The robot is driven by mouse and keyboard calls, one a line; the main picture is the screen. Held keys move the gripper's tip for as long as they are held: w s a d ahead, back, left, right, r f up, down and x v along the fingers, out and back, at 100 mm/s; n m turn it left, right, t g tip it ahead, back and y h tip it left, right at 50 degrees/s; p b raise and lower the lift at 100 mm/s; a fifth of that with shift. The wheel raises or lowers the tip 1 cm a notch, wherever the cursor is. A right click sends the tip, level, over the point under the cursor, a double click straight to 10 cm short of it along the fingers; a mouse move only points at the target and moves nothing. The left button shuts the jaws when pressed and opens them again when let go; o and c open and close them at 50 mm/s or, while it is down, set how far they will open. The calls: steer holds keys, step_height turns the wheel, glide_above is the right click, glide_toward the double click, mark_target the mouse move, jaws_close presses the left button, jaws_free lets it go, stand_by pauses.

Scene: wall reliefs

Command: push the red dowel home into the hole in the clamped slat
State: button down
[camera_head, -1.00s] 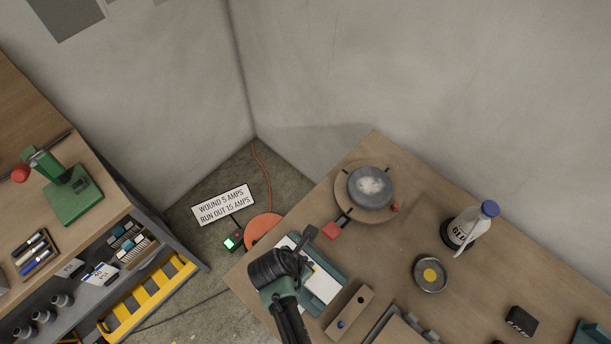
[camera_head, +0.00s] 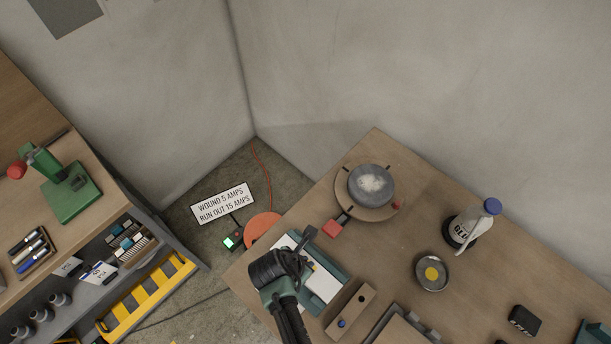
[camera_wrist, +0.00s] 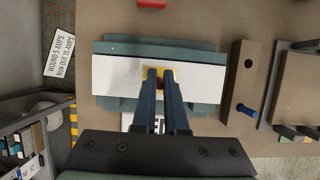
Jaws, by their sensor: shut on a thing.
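The white slat (camera_wrist: 115,75) lies held in a teal clamp (camera_wrist: 205,46), with a yellow patch (camera_wrist: 149,70) at its middle. In the wrist view, my gripper (camera_wrist: 160,73) is over this patch, its two dark blue fingers close together. A little red-orange shows between the fingers; I take it to be the red dowel (camera_wrist: 160,84), mostly hidden by them. The hole and how deep the dowel sits are hidden. The slat (camera_head: 323,284) also shows in the head view, where my arm covers its left part and the fingertips cannot be made out.
A wooden block (camera_wrist: 242,85) with a dark hole and a blue peg (camera_wrist: 246,110) stands to the right of the clamp.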

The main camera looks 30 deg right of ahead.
steer(key=shift+f, duration=0.35)
steer(key=shift+f+b, duration=0.3)
steer(key=shift+b, duration=0.05)
steer(key=shift+f, duration=0.2)
steer(key=c, duration=0.9)
jaws_free()
steer(key=shift+r, duration=0.1)
steer(key=b+v, duration=0.1)
steer(key=v, duration=1.2)
steer(key=shift+d, duration=0.1)
